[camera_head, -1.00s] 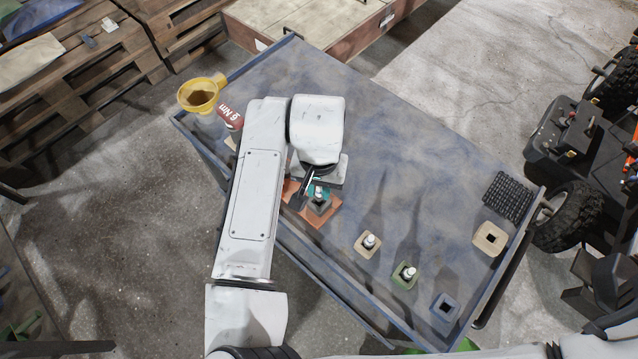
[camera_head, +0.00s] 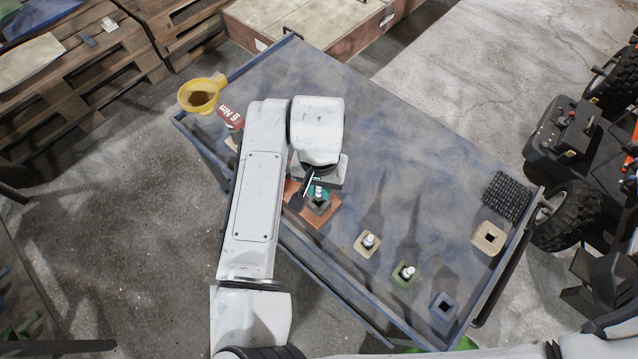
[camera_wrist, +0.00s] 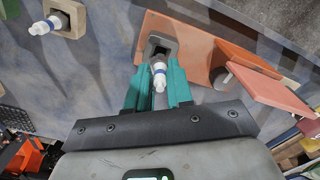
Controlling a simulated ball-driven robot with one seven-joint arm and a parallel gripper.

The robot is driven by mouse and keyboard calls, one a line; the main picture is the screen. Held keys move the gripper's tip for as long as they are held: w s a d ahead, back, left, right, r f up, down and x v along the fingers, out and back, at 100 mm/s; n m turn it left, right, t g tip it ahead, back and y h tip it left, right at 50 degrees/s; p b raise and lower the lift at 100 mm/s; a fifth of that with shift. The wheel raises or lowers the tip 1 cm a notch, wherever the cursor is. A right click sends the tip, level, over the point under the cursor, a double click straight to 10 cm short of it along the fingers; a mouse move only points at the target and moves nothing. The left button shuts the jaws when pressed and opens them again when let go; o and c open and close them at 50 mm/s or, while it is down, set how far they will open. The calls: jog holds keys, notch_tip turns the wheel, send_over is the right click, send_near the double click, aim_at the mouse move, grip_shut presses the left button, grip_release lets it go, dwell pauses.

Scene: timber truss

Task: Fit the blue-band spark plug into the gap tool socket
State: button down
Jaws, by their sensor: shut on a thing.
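The white spark plug with a blue band (camera_wrist: 159,75) stands between the teal fingers of my gripper (camera_wrist: 152,90) in the wrist view. My gripper is shut on it. The plug's far end points into the dark square opening of the grey gap tool socket (camera_wrist: 172,48). How deep it sits is hidden. The socket rests on an orange plate (camera_wrist: 203,55). In the head view, the grey socket (camera_head: 320,206) and the orange plate (camera_head: 322,219) lie under my gripper (camera_head: 316,188), with the plug's white top (camera_head: 319,190) showing.
A tan holder (camera_head: 360,250) and a green holder (camera_head: 398,282) each carry a white plug. A blue holder (camera_head: 436,310) and a beige holder (camera_head: 479,242) look empty. A black grid (camera_head: 507,195) lies at right. A yellow funnel (camera_head: 201,95) stands far left. The table's middle is clear.

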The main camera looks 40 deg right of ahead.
jog(key=shift+f, duration=0.15)
jog(key=shift+f+b, duration=0.35)
jog(key=shift+b, duration=0.05)
jog(key=shift+f+b, duration=0.6)
jog(key=shift+f, duration=0.3)
jog(key=c, duration=0.9)
grip_release()
jog(key=shift+r, duration=0.1)
notch_tip(320, 180, up, 11)
jog(key=shift+f, duration=0.1)
